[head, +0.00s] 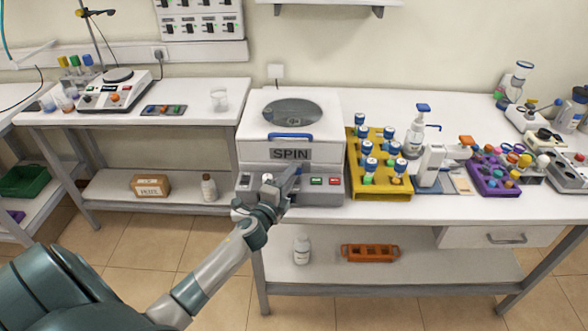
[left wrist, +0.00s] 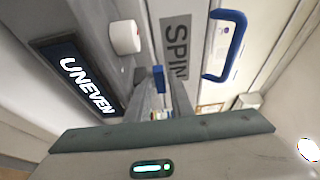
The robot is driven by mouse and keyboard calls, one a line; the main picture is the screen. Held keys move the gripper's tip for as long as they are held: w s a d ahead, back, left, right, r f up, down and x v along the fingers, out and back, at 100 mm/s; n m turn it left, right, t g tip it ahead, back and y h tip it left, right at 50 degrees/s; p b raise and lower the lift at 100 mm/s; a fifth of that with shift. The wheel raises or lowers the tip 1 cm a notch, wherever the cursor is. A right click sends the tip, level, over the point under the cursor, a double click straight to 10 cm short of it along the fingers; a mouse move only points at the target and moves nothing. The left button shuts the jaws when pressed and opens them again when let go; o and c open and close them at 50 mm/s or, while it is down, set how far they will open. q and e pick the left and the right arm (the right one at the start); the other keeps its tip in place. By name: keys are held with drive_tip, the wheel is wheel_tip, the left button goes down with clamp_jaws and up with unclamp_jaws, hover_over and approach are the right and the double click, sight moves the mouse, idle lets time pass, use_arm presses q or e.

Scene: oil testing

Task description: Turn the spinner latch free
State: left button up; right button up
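The spinner (head: 260,150) is a white box marked SPIN with a round window in its lid and a blue lid handle (head: 290,135). The handle also shows in the left wrist view (left wrist: 226,45). My left gripper (head: 289,180) is at the front panel, just below the SPIN label, and hides part of the panel. In the left wrist view a gap shows between its grey fingers (left wrist: 164,100). A small blue piece (left wrist: 158,78) shows near the fingertips; it may be the latch, and I cannot tell whether they touch it. My right gripper is not in view.
The panel has a display (left wrist: 82,80) reading UNEVEN, a white knob (left wrist: 125,37), and green and red buttons (head: 325,181). A purple rack (head: 490,185) is farther right.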

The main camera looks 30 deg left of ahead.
use_arm(q)
drive_tip(key=shift+w+a, duration=0.15)
drive_tip(key=shift+w, duration=1)
clamp_jaws()
